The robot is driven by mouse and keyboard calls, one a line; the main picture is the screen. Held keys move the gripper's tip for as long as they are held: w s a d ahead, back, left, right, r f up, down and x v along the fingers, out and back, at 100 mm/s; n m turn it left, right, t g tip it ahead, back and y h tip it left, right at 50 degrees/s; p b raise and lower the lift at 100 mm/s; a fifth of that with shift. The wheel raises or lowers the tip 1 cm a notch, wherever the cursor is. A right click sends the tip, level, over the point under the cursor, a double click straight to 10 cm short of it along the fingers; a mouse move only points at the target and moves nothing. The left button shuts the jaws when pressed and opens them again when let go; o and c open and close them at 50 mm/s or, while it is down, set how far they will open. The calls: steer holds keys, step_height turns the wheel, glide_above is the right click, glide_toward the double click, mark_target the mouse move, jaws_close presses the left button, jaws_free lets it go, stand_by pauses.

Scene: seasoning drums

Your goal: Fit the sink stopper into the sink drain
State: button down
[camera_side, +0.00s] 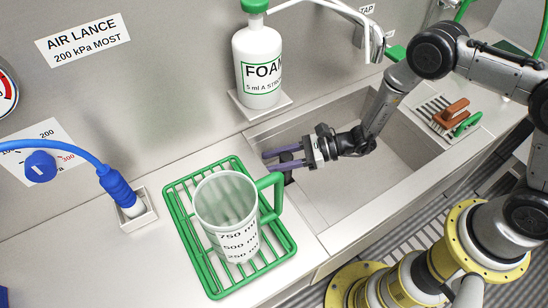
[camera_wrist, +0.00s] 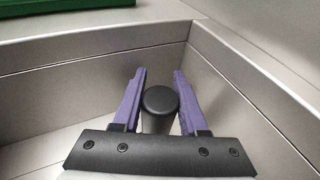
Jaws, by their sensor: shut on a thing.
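The sink stopper shows in the wrist view as a dark round-topped knob (camera_wrist: 160,98) between the two purple fingers. My gripper (camera_wrist: 159,76) is shut on it. In the side view my gripper (camera_side: 267,161) reaches left inside the sink (camera_side: 325,205), near its left end. A small dark part of the stopper (camera_side: 288,177) shows just below the fingers. The stopper's lower part is hidden in both views. I cannot see the sink drain in either view, so how the stopper stands to it cannot be told.
A clear measuring jug (camera_side: 228,205) stands on a green rack (camera_side: 190,245) left of the sink. A foam bottle (camera_side: 257,65) stands behind the sink's back edge. The sink's right part is clear.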

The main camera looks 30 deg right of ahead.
steer(key=shift+f, duration=0.55)
steer(key=shift+c, duration=1.8)
jaws_free()
steer(key=shift+s+a, duration=0.1)
steer(key=shift+s, duration=0.05)
steer(key=v, duration=1.4)
